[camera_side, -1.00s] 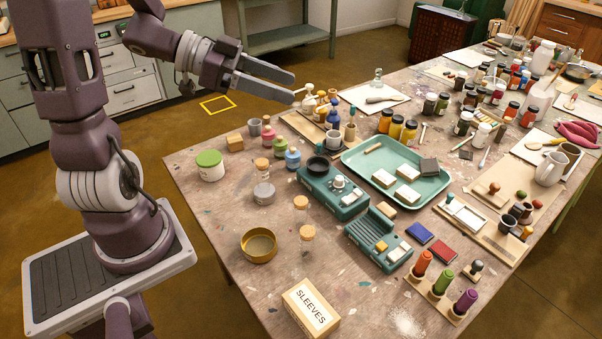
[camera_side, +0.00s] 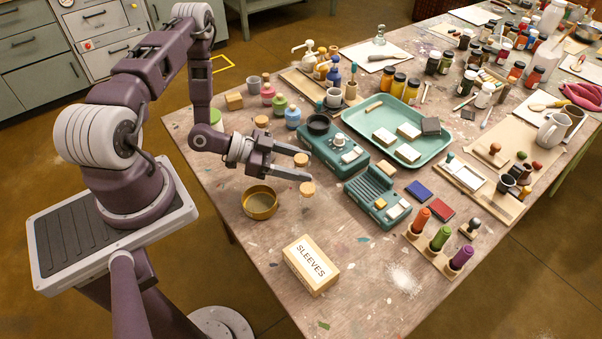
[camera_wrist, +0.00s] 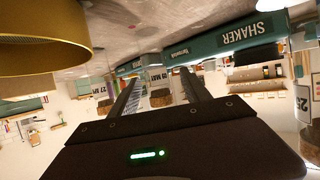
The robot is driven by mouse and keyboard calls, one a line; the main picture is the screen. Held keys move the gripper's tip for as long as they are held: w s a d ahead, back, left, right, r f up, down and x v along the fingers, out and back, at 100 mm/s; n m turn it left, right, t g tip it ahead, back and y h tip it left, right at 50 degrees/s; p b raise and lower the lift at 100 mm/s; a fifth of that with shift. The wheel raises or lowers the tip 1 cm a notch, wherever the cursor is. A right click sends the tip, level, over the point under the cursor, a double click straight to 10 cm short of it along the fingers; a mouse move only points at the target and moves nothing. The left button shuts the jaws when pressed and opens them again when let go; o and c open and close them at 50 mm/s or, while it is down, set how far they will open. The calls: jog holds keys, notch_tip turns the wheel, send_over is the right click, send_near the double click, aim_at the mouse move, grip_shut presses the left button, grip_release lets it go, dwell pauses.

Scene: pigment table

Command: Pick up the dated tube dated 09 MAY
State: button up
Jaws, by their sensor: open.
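My gripper (camera_side: 304,168) is open and low over the near part of the table, its fingers pointing right. In the side view, a cork-topped tube (camera_side: 301,160) shows by the far fingertip and another (camera_side: 306,189) by the near one; the fingers partly hide them. In the upside-down wrist view, a corked tube (camera_wrist: 156,77) with a date label appears between the fingers, apparently ahead of the tips. Its label seems to read MAY, but the digits are too small to be sure. Another dated tube (camera_wrist: 101,90) appears left of the fingers, and a large label with 26 (camera_wrist: 303,104) at the right edge.
A brass bowl (camera_side: 260,213) stands close beside my gripper and fills the upper left of the wrist view (camera_wrist: 40,55). Green devices (camera_side: 375,187) stand just beyond the fingertips. A SLEEVES box (camera_side: 311,264) is nearer. The table between box and bowl is mostly clear.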

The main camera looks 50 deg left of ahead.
jog(key=x, duration=0.3)
jog(key=shift+w+d, duration=0.1)
jog(key=shift+d, duration=0.05)
jog(key=shift+r, duration=0.1)
grip_shut()
